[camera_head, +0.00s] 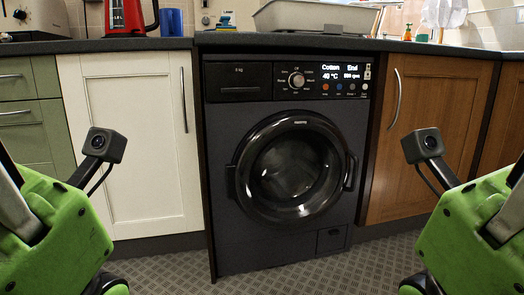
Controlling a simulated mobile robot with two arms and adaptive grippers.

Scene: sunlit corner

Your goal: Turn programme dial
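The programme dial (296,80) is a round silver knob on the control panel of a dark washing machine (225,180). Printed labels surround it, too small to read well. The lit display (344,72) to its right reads Cotton, 40 °C, End and a spin speed. The round door (292,168) looks closed. My green left arm stands at the left edge and my green right arm at the right edge, both well away from the dial. The fingers of both grippers are out of the frame at the bottom.
A white cupboard (136,140) is left of the machine and a wooden one (430,125) right. The dark worktop (240,40) above holds a red kettle (124,18), a blue cup (171,22) and a grey tray (315,17). The floor (290,280) in front is clear.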

